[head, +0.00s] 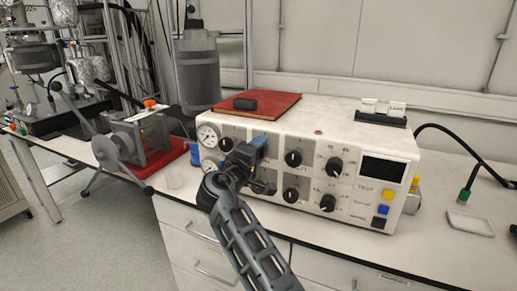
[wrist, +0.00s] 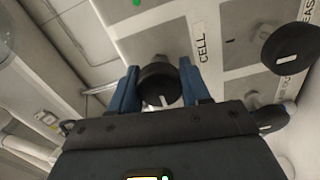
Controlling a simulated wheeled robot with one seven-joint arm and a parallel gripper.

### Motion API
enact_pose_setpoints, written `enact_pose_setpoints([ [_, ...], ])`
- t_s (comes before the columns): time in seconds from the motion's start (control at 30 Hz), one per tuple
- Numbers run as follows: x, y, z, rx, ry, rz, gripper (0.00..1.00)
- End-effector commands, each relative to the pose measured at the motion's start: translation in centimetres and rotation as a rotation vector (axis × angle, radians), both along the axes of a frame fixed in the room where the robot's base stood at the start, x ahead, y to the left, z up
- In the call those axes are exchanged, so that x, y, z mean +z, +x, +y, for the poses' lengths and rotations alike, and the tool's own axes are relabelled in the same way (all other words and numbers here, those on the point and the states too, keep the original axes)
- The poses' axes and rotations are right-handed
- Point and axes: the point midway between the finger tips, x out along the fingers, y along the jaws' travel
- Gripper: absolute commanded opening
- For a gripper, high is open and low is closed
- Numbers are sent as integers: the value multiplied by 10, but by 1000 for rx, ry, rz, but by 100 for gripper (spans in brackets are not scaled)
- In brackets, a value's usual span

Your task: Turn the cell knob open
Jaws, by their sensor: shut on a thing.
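The cell knob (wrist: 159,84) is black and round with a white mark. It sits beside the printed word CELL in the wrist view. My gripper (wrist: 158,92) has its two blue fingers on either side of this knob and is shut on it. In the head view my gripper (head: 248,160) reaches the left part of the white control box (head: 340,122) front, and it hides the knob there. The white mark on the knob faces the camera in the wrist view.
Other black knobs, such as the upper middle one (head: 293,158) and the upper right one (head: 334,167), are close by on the panel. Two gauges (head: 208,135) are at its left. A red book (head: 257,104) lies on top. Free bench (head: 455,250) shows at right.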

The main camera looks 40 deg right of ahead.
Motion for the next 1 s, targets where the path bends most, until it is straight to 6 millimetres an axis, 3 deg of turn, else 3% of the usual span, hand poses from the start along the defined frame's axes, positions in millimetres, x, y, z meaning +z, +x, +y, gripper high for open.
enact_pose_setpoints([
  [0.4, 1, 2, 2, 8, -4, 3, 16],
  [0.43, 1, 2, 2, 8, -4, 3, 50],
  [0.6, 1, 1, 1, 6, -3, 3, 66],
  [0.67, 1, 1, 1, 5, -3, 3, 72],
  [1.0, -1, -1, 7, 4, -3, 3, 72],
])
